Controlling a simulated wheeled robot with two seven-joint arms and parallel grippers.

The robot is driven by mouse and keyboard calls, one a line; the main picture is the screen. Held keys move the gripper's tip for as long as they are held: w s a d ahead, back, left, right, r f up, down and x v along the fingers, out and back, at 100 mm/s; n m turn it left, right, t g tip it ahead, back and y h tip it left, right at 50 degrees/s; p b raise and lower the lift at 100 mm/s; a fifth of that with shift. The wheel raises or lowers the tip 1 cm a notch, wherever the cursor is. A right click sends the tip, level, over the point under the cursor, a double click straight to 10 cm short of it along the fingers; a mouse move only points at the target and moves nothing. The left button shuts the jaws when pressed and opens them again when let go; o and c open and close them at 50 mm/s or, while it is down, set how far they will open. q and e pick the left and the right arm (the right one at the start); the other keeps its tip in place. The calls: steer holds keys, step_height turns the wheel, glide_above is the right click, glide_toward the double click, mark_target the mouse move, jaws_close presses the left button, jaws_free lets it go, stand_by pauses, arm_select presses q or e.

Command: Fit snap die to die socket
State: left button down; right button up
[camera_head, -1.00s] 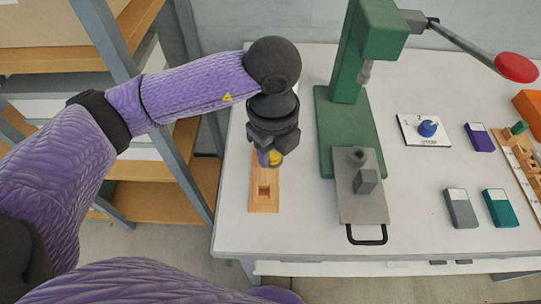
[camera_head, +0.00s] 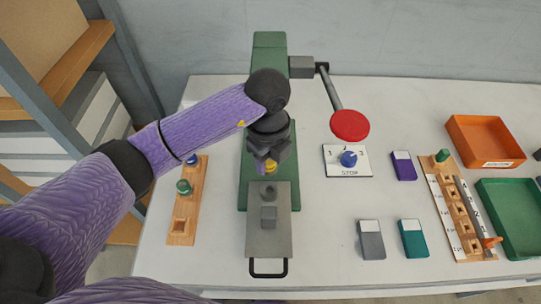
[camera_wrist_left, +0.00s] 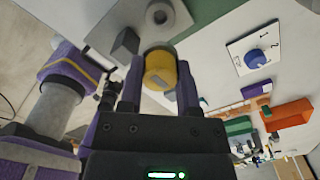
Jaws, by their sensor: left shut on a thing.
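My left gripper (camera_head: 264,158) is shut on a yellow snap die (camera_head: 270,167) in front of the green press. In the left wrist view the round yellow die (camera_wrist_left: 160,72) sits between the two fingers. The die socket (camera_head: 269,190) is a round grey piece with a dark hole on the press's grey slide plate. It also shows in the left wrist view (camera_wrist_left: 160,13), apart from the die. In the head view the die appears just behind the socket and above the plate; the exact height is unclear. My right gripper is not in view.
The green press (camera_head: 270,45) has a lever with a red knob (camera_head: 349,125). A grey block (camera_head: 268,215) stands in front of the socket. A wooden rack (camera_head: 182,225) holds blue and green dies at left. A blue dial (camera_head: 348,159), cards, and trays lie at right.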

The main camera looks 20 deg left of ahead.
mark_target(269, 175)
arm_select(q)
steer(key=shift+r, duration=0.1)
step_height(269, 175, down, 6)
steer(key=b, duration=0.3)
steer(key=shift+b, duration=0.4)
steer(key=shift+p, duration=0.45)
stand_by(0.9)
steer(key=shift+f, duration=0.4)
steer(key=shift+p, duration=0.5)
stand_by(1.4)
steer(key=shift+f+b, duration=0.75)
steer(key=shift+f, duration=0.3)
